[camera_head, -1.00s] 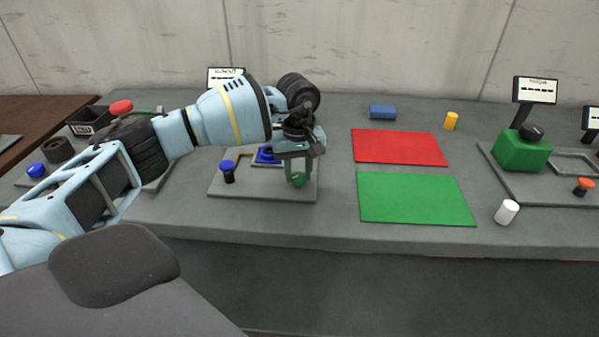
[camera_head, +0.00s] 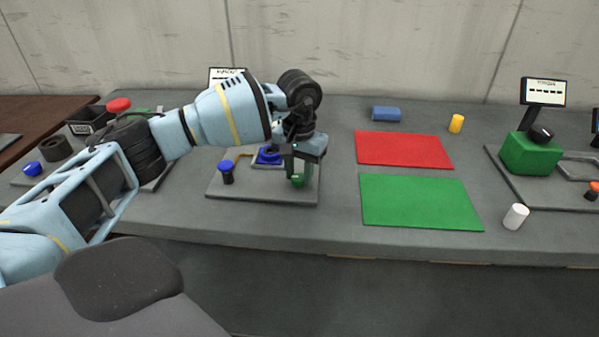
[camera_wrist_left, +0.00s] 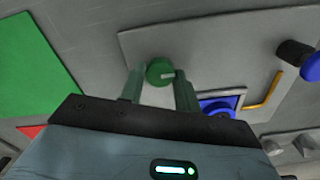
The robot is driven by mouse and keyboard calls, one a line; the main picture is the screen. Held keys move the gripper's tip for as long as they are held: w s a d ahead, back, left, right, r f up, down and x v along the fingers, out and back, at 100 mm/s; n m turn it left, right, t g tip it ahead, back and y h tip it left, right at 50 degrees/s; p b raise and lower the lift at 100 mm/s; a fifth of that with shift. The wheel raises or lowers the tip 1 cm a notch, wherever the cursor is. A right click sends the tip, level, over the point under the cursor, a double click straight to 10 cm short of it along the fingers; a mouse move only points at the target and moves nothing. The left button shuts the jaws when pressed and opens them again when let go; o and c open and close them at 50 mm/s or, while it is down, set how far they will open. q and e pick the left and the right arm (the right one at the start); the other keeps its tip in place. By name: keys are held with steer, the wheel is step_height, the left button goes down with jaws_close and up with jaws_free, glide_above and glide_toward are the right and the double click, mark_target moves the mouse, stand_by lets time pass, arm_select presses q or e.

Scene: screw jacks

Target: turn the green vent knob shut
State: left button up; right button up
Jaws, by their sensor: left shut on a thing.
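The green vent knob (camera_head: 298,181) is at the front right part of a grey base plate (camera_head: 245,191). It also shows in the left wrist view (camera_wrist_left: 160,72) as a round green cap with a pale mark on it. My left gripper (camera_head: 299,177) points down over it. In the left wrist view its two greenish fingers (camera_wrist_left: 160,80) stand on either side of the knob, shut on it. The fingers hide the knob's sides. My right gripper is not in view.
On the same plate stand a blue-topped black post (camera_head: 227,172), a yellow bent pipe (camera_head: 243,156) and a blue part (camera_head: 269,155). A green mat (camera_head: 420,203) and a red mat (camera_head: 403,150) lie to the right.

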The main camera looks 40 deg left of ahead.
mark_target(298, 177)
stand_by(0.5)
arm_select(q)
steer(key=o, duration=1)
steer(key=shift+r, duration=0.1)
step_height(298, 177, up, 8)
steer(key=shift+f, duration=0.2)
steer(key=shift+s+f, duration=0.1)
